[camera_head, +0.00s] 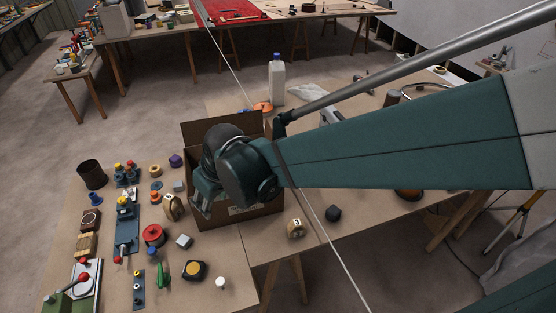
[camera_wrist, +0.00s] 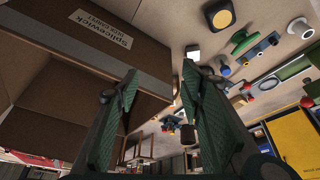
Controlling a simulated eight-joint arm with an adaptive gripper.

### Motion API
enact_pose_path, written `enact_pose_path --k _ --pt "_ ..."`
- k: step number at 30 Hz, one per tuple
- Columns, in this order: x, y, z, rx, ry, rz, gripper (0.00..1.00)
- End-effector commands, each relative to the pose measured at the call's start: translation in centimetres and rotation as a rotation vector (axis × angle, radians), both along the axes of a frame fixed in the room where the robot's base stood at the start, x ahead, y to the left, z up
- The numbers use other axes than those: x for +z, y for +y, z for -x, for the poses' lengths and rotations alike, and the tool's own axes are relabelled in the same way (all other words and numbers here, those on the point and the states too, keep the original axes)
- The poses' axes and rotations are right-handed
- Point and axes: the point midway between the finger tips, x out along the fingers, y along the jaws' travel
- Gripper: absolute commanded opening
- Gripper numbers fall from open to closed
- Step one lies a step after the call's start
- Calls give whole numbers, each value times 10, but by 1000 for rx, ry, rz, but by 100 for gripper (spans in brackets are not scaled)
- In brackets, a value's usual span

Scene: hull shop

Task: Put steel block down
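A small grey block (camera_head: 184,241), which looks like the steel block, lies on the near left table (camera_head: 215,293). It lies left of the cardboard box and above a black-and-yellow block (camera_head: 194,270). In the wrist view the grey block (camera_wrist: 193,52) shows just beyond the right fingertip, apart from it. My gripper (camera_wrist: 160,75) is open, with its two green fingers spread and nothing seen between them.
The cardboard box also fills the left of the wrist view (camera_wrist: 95,45), close to the left finger. The table's front right corner is mostly bare.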

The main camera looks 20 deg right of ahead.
Motion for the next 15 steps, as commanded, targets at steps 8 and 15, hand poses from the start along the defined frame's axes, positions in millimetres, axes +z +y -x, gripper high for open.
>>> enact_pose_path --k 8,15 --pt "31 -51 19 -113 -40 -18 39" --pt "53 -91 38 -205 -76 -33 39"
